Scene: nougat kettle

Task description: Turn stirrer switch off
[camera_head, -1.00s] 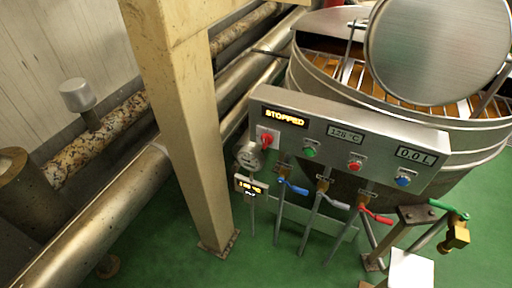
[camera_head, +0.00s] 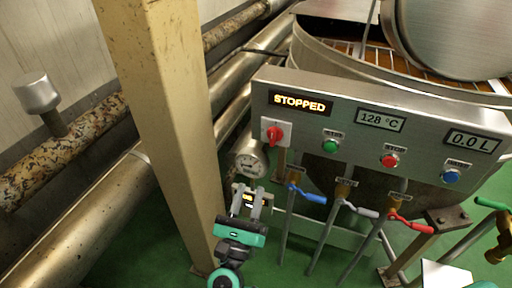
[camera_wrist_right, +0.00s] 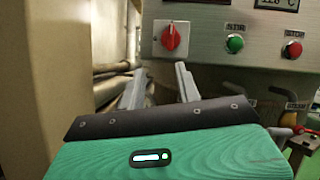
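The stirrer control panel (camera_head: 345,112) has a red rotary switch (camera_head: 273,134) on a white plate at its left end, below a lit display (camera_head: 300,103) reading "STOPPED". The red switch (camera_wrist_right: 171,38) also shows in the right wrist view, above and just beyond the fingertips. A green button (camera_head: 330,146) labelled STIR and a red STOP button (camera_head: 389,160) sit to its right. My right gripper (camera_head: 250,196) is open and empty, below the switch and apart from it; its parted fingers (camera_wrist_right: 160,72) show in the wrist view. My left gripper is not in view.
A beige post (camera_head: 165,130) stands left of the panel. A round gauge (camera_head: 249,160) hangs below the switch, close to my right gripper. Blue (camera_head: 308,194), grey (camera_head: 358,209) and red (camera_head: 410,222) valve levers stick out under the panel. The kettle (camera_head: 345,60) stands behind.

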